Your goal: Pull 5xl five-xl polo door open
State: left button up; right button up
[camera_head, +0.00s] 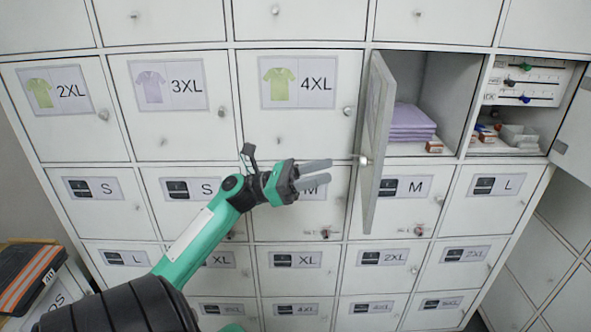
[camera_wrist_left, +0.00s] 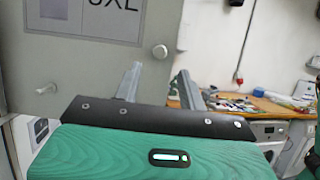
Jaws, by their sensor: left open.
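The 5XL polo door (camera_head: 376,130) stands swung outward on its left side, nearly edge-on in the head view. Its round knob (camera_head: 364,160) is on the near edge. The compartment behind is open and holds folded lilac polos (camera_head: 411,121). My left gripper (camera_head: 330,172) is open and empty, to the left of the door with its fingers pointing at it. The gripper appears apart from the knob. My right gripper is not in view.
Closed locker doors surround the opening, including the 4XL door (camera_head: 301,100) on its left. An open compartment with small boxes (camera_head: 516,135) lies to the right. Another open door (camera_head: 574,140) stands at the right edge. Folded dark workwear (camera_head: 28,275) lies at lower left.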

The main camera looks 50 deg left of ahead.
pick_arm(q)
jog(key=b+v, duration=0.1)
jog(key=v, duration=0.5)
dwell(0.4)
